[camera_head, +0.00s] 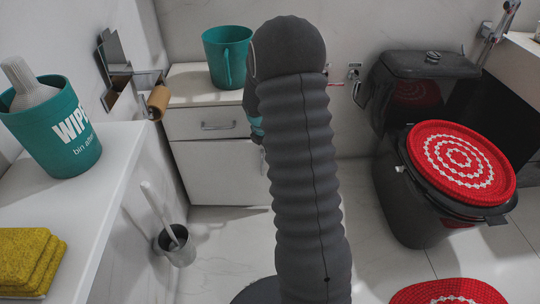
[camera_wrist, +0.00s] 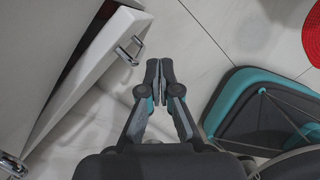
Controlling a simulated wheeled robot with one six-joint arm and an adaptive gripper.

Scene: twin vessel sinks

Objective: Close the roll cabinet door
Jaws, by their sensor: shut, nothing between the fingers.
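A white cabinet (camera_head: 210,150) stands against the back wall, with a drawer handle (camera_head: 218,125) above a lower door panel (camera_head: 215,172). My arm hides its right part. In the wrist view a white door (camera_wrist: 88,75) with a metal handle (camera_wrist: 130,50) stands out at an angle from the cabinet body (camera_wrist: 45,50), with a dark gap between them. My gripper (camera_wrist: 160,65) is shut and empty, just right of the handle and apart from it.
A toilet brush holder (camera_head: 175,245) stands on the floor left of the cabinet. A dark toilet with a red lid cover (camera_head: 460,162) is at right. A white counter (camera_head: 85,200) is at left. A teal cup (camera_head: 228,57) stands on the cabinet. Tiled floor (camera_wrist: 195,45) lies open ahead of the gripper.

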